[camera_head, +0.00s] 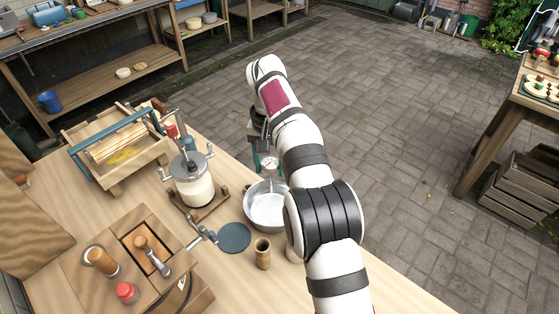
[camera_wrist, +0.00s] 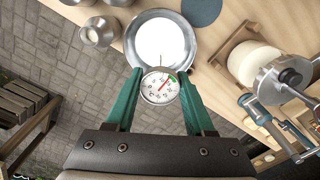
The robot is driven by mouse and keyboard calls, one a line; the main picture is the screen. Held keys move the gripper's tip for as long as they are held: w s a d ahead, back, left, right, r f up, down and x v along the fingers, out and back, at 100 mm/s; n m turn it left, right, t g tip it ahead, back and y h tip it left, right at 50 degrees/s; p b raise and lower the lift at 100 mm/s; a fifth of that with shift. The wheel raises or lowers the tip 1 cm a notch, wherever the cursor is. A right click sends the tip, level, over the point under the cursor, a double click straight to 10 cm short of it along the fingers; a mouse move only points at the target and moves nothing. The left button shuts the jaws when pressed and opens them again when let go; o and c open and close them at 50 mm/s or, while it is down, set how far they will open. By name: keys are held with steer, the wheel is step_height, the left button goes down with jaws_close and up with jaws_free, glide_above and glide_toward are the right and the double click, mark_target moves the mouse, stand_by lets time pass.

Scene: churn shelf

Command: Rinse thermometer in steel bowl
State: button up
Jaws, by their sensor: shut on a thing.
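The thermometer has a round white dial with a steel rim (camera_wrist: 160,86), held between the green fingers of my gripper (camera_wrist: 160,76). My gripper (camera_head: 263,160) is shut on it at the table's far edge. In the head view the dial (camera_head: 270,163) is just above the far rim of the steel bowl (camera_head: 252,213), with its thin stem pointing down toward the bowl. The bowl's rim (camera_wrist: 131,45) also shows in the wrist view, with a bright white interior. I cannot tell whether the stem tip touches anything inside. My arm hides part of the bowl's right side.
A dark round disc (camera_head: 234,237) and a small wooden cup (camera_head: 263,254) are in front. A wooden crate (camera_head: 115,150) and a box with tools (camera_head: 135,262) fill the left.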

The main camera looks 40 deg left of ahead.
mark_target(271, 189)
steer(key=shift+f, duration=4.55)
steer(key=shift+d, duration=0.3)
steer(key=shift+a, duration=0.3)
steer(key=shift+d, duration=0.3)
steer(key=shift+a, duration=0.2)
steer(key=shift+a, duration=0.1)
steer(key=shift+r, duration=3.8)
